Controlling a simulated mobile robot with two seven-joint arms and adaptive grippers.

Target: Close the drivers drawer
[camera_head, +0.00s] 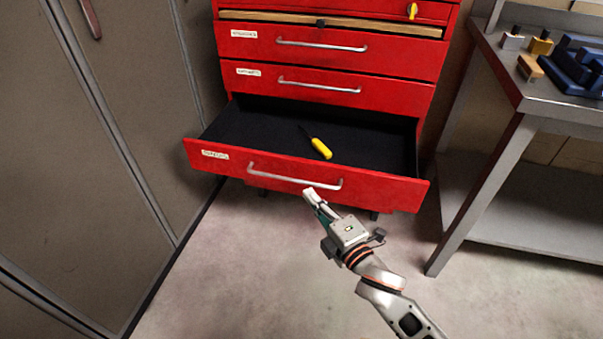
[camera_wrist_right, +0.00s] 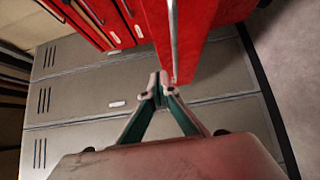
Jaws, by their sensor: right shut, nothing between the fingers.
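The drivers drawer (camera_head: 212,166) is the bottom drawer of the red tool chest and stands pulled out, with its dark inside showing. A yellow-handled screwdriver (camera_head: 321,148) lies in it. The drawer's silver bar handle (camera_head: 290,179) runs across its red front. My right gripper (camera_head: 311,194) is shut and empty, just in front of the drawer face near the right end of the handle; I cannot tell if it touches. In the right wrist view the shut fingertips (camera_wrist_right: 158,88) point beside the red front, with the handle (camera_wrist_right: 174,40) just past them. My left gripper is not in view.
Two upper drawers (camera_head: 335,91) of the chest are shut. Grey lockers (camera_head: 90,130) stand close on the left. A metal workbench (camera_head: 560,100) with blue and yellow items stands on the right. The floor (camera_head: 240,270) before the drawer is clear except for my arm.

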